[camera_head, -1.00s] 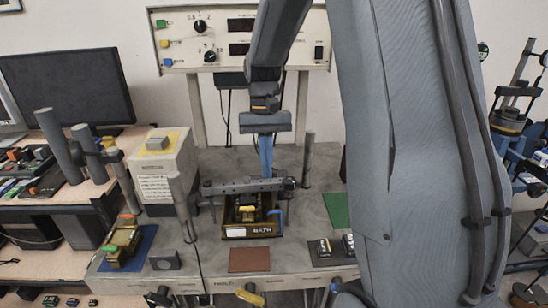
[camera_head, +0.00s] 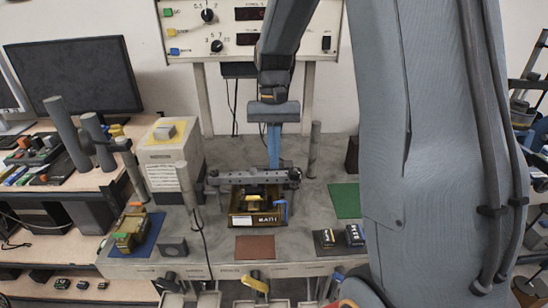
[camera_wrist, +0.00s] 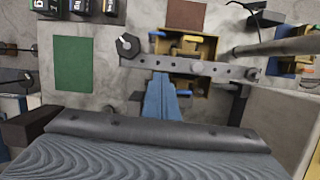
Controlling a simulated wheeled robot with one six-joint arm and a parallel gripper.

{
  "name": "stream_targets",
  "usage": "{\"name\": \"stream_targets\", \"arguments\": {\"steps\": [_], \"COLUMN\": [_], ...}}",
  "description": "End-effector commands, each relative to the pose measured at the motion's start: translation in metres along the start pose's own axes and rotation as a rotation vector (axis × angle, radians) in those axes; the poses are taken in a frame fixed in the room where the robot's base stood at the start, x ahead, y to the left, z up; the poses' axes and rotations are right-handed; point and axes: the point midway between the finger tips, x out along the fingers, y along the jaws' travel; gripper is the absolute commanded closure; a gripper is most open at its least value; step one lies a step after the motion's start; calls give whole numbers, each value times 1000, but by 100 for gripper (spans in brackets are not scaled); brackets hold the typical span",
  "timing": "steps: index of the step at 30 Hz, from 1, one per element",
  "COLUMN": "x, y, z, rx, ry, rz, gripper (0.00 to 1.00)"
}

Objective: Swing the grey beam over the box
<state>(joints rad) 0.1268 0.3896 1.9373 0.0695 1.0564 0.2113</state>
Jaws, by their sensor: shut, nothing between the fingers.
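The grey beam (camera_head: 240,178) is a flat bar with a row of holes and a dark knob at its right end. It lies across the back part of the open box (camera_head: 254,220), which is brown-yellow with a "BATH" label. In the wrist view, the beam (camera_wrist: 220,71) crosses the near part of the box (camera_wrist: 207,48), whose farther part stays uncovered. My gripper (camera_head: 274,165) has blue fingers, shut and empty, pointing down at the beam's back side. In the wrist view, the fingertips (camera_wrist: 161,80) are right at the beam's near edge; I cannot tell whether they touch.
Upright grey posts stand left (camera_head: 190,190) and right (camera_head: 314,150) of the beam. A white labelled block (camera_head: 170,165) is at left. Green (camera_head: 344,200) and brown (camera_head: 255,247) mats lie on the bench. Small black blocks (camera_head: 354,235) sit at front right.

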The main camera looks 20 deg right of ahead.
Motion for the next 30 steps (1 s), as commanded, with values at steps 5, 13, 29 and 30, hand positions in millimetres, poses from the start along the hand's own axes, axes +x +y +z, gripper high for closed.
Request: {"name": "stream_targets", "arguments": {"steps": [5, 13, 29, 30], "x": [-28, -70, -91, -91], "y": [0, 0, 0, 0], "z": [4, 4, 4, 4], "rx": [0, -1, -2, -1], "ry": [0, 7, 6, 6], "rz": [-1, -2, -1, -1], "gripper": [100, 100, 100, 100]}}
